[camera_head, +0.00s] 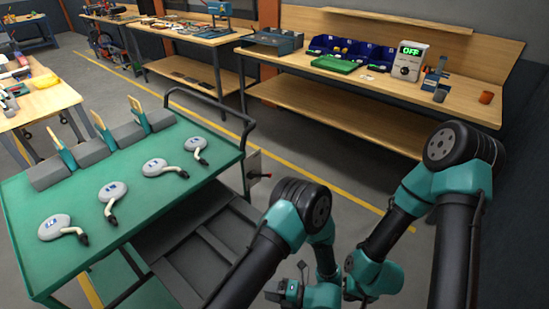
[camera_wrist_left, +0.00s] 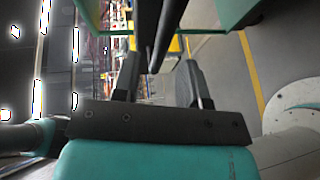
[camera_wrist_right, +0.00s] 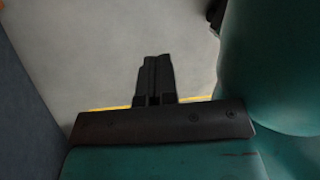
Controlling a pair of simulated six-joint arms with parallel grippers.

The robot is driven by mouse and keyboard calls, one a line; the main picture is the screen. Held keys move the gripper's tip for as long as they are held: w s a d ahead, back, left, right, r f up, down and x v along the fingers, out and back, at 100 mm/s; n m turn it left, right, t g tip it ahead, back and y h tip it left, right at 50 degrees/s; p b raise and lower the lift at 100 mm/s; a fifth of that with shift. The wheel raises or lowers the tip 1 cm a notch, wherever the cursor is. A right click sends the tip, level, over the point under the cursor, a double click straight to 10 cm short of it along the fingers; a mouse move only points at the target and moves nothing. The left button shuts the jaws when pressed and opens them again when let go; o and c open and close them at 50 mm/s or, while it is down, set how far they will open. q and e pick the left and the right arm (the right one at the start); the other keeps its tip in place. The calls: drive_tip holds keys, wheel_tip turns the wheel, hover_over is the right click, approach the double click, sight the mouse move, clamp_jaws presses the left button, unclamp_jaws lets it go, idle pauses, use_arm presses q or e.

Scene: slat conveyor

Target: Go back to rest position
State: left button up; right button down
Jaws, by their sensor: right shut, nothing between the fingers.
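My left gripper (camera_wrist_left: 158,78) shows in the left wrist view with its two dark fingers spread apart. No object is gripped between them, though a dark bar (camera_wrist_left: 166,35) shows beyond the fingers. My right gripper (camera_wrist_right: 155,78) shows in the right wrist view with its fingers together and empty, above bare grey floor. In the head view both arms are folded in at the lower right, close to each other. The fingertips there are too small or hidden to make out.
A green cart (camera_head: 190,140) at left carries several round grey discs with curved stems (camera_head: 112,192) and grey blocks with upright handles (camera_head: 101,126). A wooden workbench (camera_head: 465,108) with blue bins (camera_head: 347,50) stands behind; grey floor lies between.

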use_arm(q)
drive_tip(key=shift+w+a+f, duration=0.1)
drive_tip(key=shift+w+a, duration=0.3)
drive_tip(key=shift+a, duration=0.25)
drive_tip(key=shift+w+a+f, duration=0.1)
drive_tip(key=shift+w+a, duration=0.3)
drive_tip(key=shift+a, duration=0.45)
drive_tip(key=shift+s+a+f, duration=0.1)
drive_tip(key=shift+s+a, duration=0.05)
